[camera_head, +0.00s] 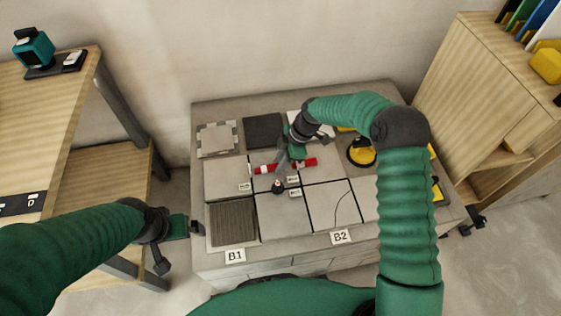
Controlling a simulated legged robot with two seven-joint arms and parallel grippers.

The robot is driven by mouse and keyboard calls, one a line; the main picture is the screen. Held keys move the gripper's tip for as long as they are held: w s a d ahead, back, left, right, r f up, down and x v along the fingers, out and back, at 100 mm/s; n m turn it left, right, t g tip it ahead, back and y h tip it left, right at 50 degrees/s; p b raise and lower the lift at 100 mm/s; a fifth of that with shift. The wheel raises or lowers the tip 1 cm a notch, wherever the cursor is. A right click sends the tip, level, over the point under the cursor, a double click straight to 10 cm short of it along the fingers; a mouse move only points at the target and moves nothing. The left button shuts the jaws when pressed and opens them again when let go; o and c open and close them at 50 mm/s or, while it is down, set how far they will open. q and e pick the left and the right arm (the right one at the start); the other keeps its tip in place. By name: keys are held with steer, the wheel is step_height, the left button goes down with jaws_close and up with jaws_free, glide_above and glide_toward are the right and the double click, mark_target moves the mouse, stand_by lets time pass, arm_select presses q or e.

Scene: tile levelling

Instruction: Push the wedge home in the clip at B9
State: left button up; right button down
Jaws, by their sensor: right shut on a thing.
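A low grey bench (205,270) carries a grid of tiles. My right gripper (284,162) reaches down over the middle row from the right and is shut on a red-and-white bar (308,162), which lies across the tiles. The gripper hides the bar's middle. A small dark knob-like piece (277,187) stands just in front, near small white labels (294,193) too small to read. I cannot make out the B9 label, or tell which piece is the clip or wedge. My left gripper (194,228) is at the bench's left edge, away from the tiles; its fingers are unclear.
Front labels read B1 (235,256) and B2 (340,237). A yellow-and-black round tool (361,152) sits right of my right gripper. A wooden table (45,120) stands left with a teal device (34,48). A wooden cabinet (470,75) stands right.

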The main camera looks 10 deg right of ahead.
mark_target(264, 169)
steer(key=shift+a, duration=0.2)
steer(key=shift+a, duration=0.9)
steer(key=shift+a+p, duration=0.35)
steer(key=shift+a, duration=0.9)
stand_by(1.1)
steer(key=c, duration=1.2)
jaws_free()
steer(key=shift+c, duration=0.2)
